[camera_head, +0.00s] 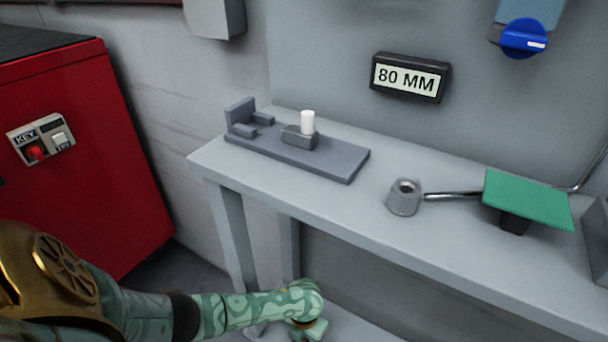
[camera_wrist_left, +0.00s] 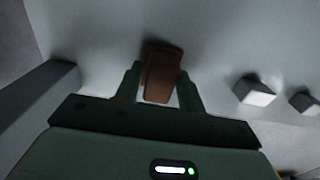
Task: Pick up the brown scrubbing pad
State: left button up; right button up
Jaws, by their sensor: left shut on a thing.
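The brown scrubbing pad (camera_wrist_left: 162,70) shows in the left wrist view as a small brown block between the two dark green fingers of my left gripper (camera_wrist_left: 160,85). The gripper is shut on it. A pale surface lies behind the pad; I cannot tell whether the pad touches it. In the head view my left arm comes in from the lower left and its green hand (camera_head: 310,325) is low, below the front edge of the workbench. The pad cannot be made out there. My right gripper is in neither view.
A grey workbench (camera_head: 330,205) carries a grey fixture (camera_head: 330,162) with a white cylinder (camera_head: 308,122), a metal cup (camera_head: 404,198) and a green plate (camera_head: 528,200). A red cabinet (camera_head: 100,170) stands left. Two pale blocks (camera_wrist_left: 255,92) (camera_wrist_left: 303,101) lie right of the pad.

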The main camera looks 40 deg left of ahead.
pick_arm(q)
jog(key=shift+r, duration=0.1)
